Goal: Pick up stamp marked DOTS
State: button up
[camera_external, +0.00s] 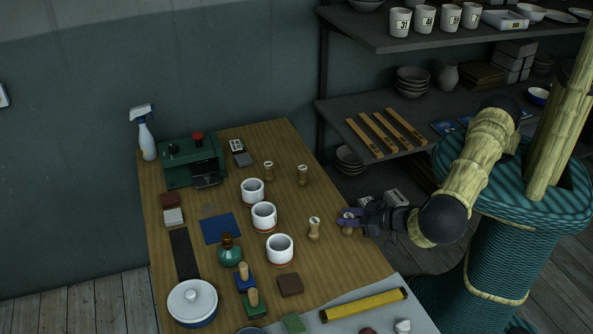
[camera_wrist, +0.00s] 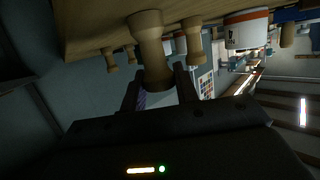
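Several small wooden stamps stand upright on the wooden table. One stamp (camera_external: 347,230) is at the right edge, at my gripper (camera_external: 350,217); the others are a near stamp (camera_external: 314,229) just left of it, and two farther back, a right stamp (camera_external: 302,176) and a left stamp (camera_external: 268,171). In the tilted wrist view, the stamp at my gripper is large (camera_wrist: 150,45), with its handle end between my two fingers (camera_wrist: 158,82). I cannot tell whether the fingers press on it. No marking is readable, so I cannot tell which is DOTS.
White cups stand left of the stamps, the nearest cup (camera_external: 280,249) close by. A green machine (camera_external: 190,165) is at the back left. Shelves (camera_external: 345,110) stand behind.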

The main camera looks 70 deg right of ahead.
aim_at(348, 216)
jog(key=shift+c, duration=1)
notch_tip(348, 216, up, 10)
jog(key=p, duration=0.8)
